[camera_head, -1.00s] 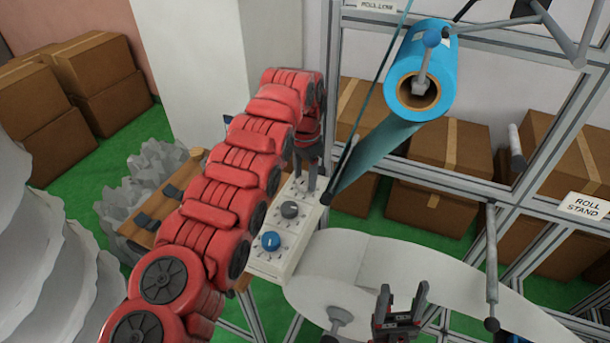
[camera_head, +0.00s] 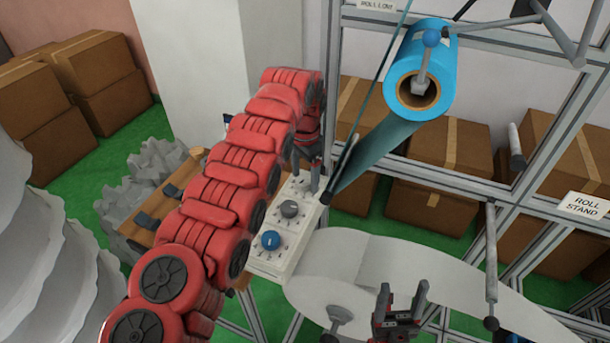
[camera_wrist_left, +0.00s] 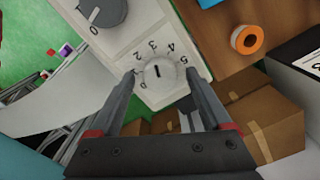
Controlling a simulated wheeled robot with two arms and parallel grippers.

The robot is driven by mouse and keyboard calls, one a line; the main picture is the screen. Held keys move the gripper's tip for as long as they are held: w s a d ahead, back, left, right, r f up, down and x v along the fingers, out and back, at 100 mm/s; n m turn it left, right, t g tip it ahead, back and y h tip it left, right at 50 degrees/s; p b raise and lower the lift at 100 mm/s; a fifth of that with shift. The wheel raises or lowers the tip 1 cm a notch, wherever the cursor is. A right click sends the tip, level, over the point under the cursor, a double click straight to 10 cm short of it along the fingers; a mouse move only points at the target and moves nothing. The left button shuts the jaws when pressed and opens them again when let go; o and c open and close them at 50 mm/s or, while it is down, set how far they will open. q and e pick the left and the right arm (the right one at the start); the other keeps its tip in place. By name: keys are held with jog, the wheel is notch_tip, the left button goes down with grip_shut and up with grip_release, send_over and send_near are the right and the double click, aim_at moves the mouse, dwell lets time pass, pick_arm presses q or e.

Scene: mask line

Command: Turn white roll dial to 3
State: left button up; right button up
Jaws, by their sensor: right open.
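The white roll dial (camera_wrist_left: 159,73) is a round white knob with a short dark mark, on a white panel (camera_wrist_left: 120,45) with numbers around it. The mark stands nearly upright in the left wrist view, roughly in line with the 3; I cannot tell its exact setting. My left gripper (camera_wrist_left: 160,76) is open, with one finger on each side of the dial and a gap visible on both sides. In the head view my left gripper (camera_head: 313,177) points down at the far end of the panel and hides the white dial. My right gripper (camera_head: 402,310) is open and empty.
A grey dial (camera_head: 289,209) and a blue dial (camera_head: 270,241) sit on the same panel, nearer the camera. A blue roll (camera_head: 425,65) hangs on the frame behind. A white sheet roll (camera_head: 340,270) lies right of the panel. Cardboard boxes (camera_head: 435,205) stand behind.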

aim_at(305, 180)
pick_arm(q)
jog(key=shift+r, duration=0.3)
notch_tip(305, 180, up, 2)
jog(key=shift+d+r, duration=0.1)
jog(key=shift+r, duration=0.05)
notch_tip(305, 180, up, 14)
jog(key=p, duration=1.4)
jog(key=shift+r, duration=0.25)
jog(key=shift+f, duration=0.1)
